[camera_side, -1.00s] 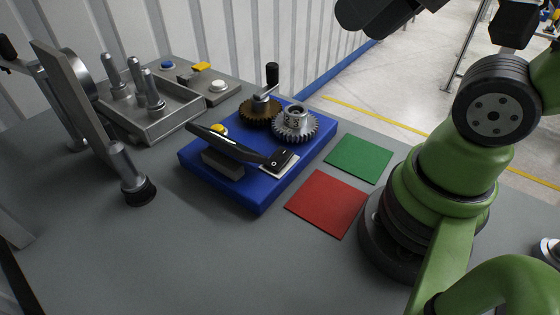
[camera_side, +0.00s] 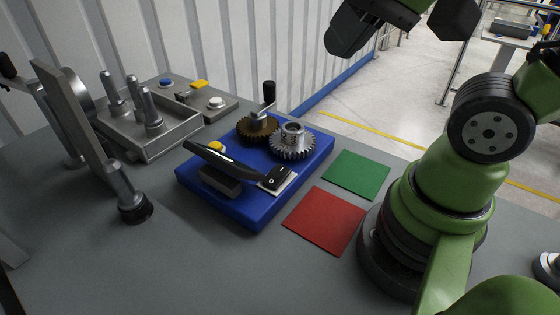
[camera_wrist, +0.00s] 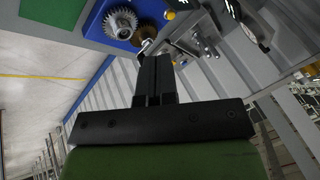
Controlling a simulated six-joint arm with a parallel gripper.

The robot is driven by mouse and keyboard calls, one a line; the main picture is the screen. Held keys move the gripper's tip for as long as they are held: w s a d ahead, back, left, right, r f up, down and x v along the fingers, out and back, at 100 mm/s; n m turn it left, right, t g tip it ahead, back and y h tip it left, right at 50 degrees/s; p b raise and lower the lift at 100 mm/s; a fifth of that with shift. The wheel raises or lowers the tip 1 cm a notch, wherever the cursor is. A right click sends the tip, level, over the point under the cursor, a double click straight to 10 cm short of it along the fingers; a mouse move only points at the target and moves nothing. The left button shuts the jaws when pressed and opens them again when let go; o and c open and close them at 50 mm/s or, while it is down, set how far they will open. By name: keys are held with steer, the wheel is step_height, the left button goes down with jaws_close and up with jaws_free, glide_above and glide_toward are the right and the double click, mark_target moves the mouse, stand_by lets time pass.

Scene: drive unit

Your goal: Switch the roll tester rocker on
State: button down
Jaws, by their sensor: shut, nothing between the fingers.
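The black rocker switch (camera_side: 278,178), marked O and I, sits on a pale plate at the front right of the blue base (camera_side: 258,212). I cannot tell which side is pressed down. A dark hinged lever or flap (camera_side: 222,158) lies beside it to the left, with its end close to the rocker. My gripper (camera_side: 345,38) is at the top of the side view, high above and behind the blue base, apart from everything. In the wrist view its fingers (camera_wrist: 153,62) are shut and empty. The rocker is not visible in the wrist view.
The base carries a silver gear (camera_side: 292,141), a brown gear (camera_side: 258,128) with a crank and a yellow knob (camera_side: 216,147). A tray with pegs (camera_side: 150,148) and a button panel (camera_side: 217,103) stand left. Green (camera_side: 357,175) and red (camera_side: 323,220) mats lie flat at right.

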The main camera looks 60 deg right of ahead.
steer(key=w+f+m+g+h, duration=0.2)
steer(key=w+f+m+g, duration=0.15)
steer(key=w+m, duration=0.25)
steer(key=m+g+h, duration=0.1)
steer(key=m+g, duration=0.1)
steer(key=m, duration=0.3)
glide_above(282, 167)
steer(key=a, duration=0.3)
step_height(282, 167, down, 7)
steer(key=shift+d+f, duration=0.15)
steer(key=shift+d, duration=0.05)
steer(key=shift+f, duration=0.1)
steer(key=f, duration=0.4)
steer(key=d+f, duration=0.1)
steer(key=f, duration=0.4)
steer(key=d+f, duration=0.1)
steer(key=f, duration=0.3)
steer(key=shift+d+f, duration=0.1)
steer(key=shift+f, duration=0.25)
steer(key=shift+d+f, duration=0.1)
steer(key=shift+f, duration=0.15)
